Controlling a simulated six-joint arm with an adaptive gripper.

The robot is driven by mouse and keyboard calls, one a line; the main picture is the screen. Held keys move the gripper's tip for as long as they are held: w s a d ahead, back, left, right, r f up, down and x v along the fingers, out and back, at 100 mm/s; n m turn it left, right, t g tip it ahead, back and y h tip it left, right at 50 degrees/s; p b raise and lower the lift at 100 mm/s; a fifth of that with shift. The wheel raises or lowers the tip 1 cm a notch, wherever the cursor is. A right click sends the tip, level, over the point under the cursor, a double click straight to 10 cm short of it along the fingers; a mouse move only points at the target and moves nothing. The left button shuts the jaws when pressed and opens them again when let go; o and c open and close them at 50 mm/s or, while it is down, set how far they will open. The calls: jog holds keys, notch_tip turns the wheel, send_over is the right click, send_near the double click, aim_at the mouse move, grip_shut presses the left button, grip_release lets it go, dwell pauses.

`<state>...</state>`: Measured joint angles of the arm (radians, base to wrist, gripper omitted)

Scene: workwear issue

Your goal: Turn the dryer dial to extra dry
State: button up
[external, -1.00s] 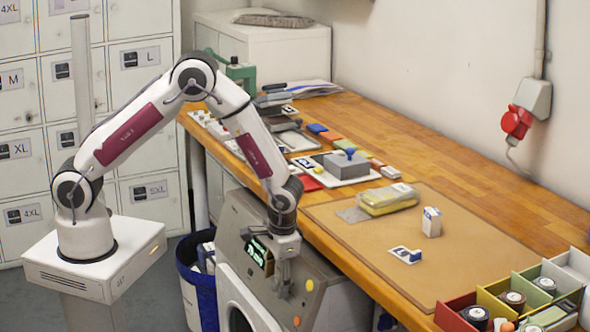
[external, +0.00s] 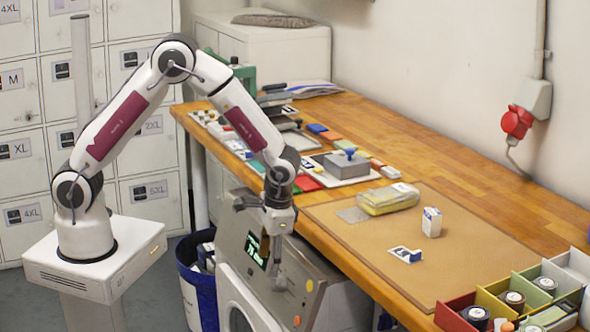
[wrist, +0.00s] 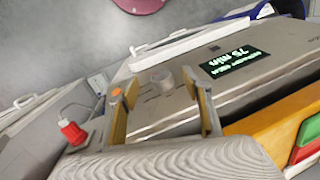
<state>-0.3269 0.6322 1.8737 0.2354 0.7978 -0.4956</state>
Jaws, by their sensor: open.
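The dryer (external: 318,268) stands in front of the bench with its sloped grey panel facing up. Its lit display (external: 257,249) shows in the external view. In the wrist view the display (wrist: 236,63) reads "75 min" below a line too small to read surely. The dial (wrist: 162,78) is a small round pale grey knob in the wrist view. My gripper (wrist: 154,88) is open, and the dial shows in the gap between its fingers, seemingly beyond the tips. In the external view my gripper (external: 277,283) is over the panel and largely hides the dial. I cannot read the dial's setting.
A yellow button (external: 309,286) and an orange button (external: 297,321) sit on the panel's right side. The wooden bench (external: 400,140) with stamps, pads and a cutting mat lies beside the dryer. A blue bin (external: 200,285) stands at the dryer's left.

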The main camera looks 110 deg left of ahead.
jog(key=s+d+r+m+t, duration=0.1)
jog(key=s+d+r+m, duration=0.1)
jog(key=s+d+r, duration=0.3)
jog(key=s+d+r+m+t, duration=0.1)
jog(key=s+d+r+m, duration=0.2)
jog(key=r, duration=0.9)
jog(key=shift+s+d+t+h, duration=0.3)
jog(key=shift+s+d, duration=1.3)
jog(key=shift+d, duration=0.25)
jog(key=s+d+r+m+t, duration=0.2)
jog(key=s+d+r+t, duration=0.3)
jog(key=r, duration=0.5)
jog(key=shift+s+d+h, duration=0.3)
jog(key=shift+s+d, duration=0.75)
jog(key=shift+s, duration=0.55)
dwell(1.0)
